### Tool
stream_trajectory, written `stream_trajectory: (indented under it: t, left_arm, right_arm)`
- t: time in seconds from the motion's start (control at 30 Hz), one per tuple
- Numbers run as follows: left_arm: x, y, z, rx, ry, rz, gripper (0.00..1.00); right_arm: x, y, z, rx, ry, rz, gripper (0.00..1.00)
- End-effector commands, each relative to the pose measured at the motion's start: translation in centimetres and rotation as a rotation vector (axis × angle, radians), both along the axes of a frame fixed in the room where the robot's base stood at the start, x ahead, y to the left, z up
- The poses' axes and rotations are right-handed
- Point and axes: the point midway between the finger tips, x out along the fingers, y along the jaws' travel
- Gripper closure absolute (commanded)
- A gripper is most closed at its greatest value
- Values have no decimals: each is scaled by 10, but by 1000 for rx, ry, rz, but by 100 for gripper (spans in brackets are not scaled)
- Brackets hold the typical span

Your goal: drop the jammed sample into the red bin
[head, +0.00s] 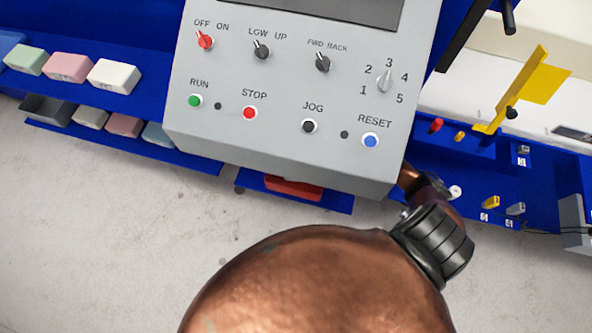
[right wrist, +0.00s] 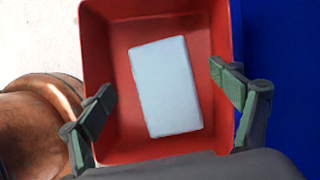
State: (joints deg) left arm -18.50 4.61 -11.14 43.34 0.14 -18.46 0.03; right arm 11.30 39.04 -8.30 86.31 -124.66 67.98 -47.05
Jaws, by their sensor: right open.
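In the right wrist view a pale blue-white foam block (right wrist: 165,87) is inside the red bin (right wrist: 108,120), slightly tilted relative to its walls. My right gripper (right wrist: 165,93) is open above the bin, one finger on each side of the block and apart from it. In the head view only a small part of the red bin (head: 293,187) shows under the grey control box. My right arm reaches behind that box, so the right gripper is hidden there. My left gripper is in neither view.
The grey control box (head: 230,135) with knobs and buttons blocks much of the head view. Blue shelves at the left hold several foam blocks (head: 113,76). A yellow bracket (head: 540,85) stands at the right. Pale floor (head: 130,240) lies open in front.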

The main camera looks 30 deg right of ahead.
Motion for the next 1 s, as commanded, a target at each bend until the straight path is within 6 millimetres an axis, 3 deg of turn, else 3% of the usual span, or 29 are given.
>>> stream_trajectory:
  t: [0.27,0.7,1.0]
  left_arm:
    - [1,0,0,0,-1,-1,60]
    - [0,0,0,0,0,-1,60]
    - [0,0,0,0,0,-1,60]
  right_arm:
    - [-2,-5,11,-3,-2,1,15]
    - [-24,-30,89,-3,-1,1,15]
    - [-29,-36,111,-1,1,0,15]
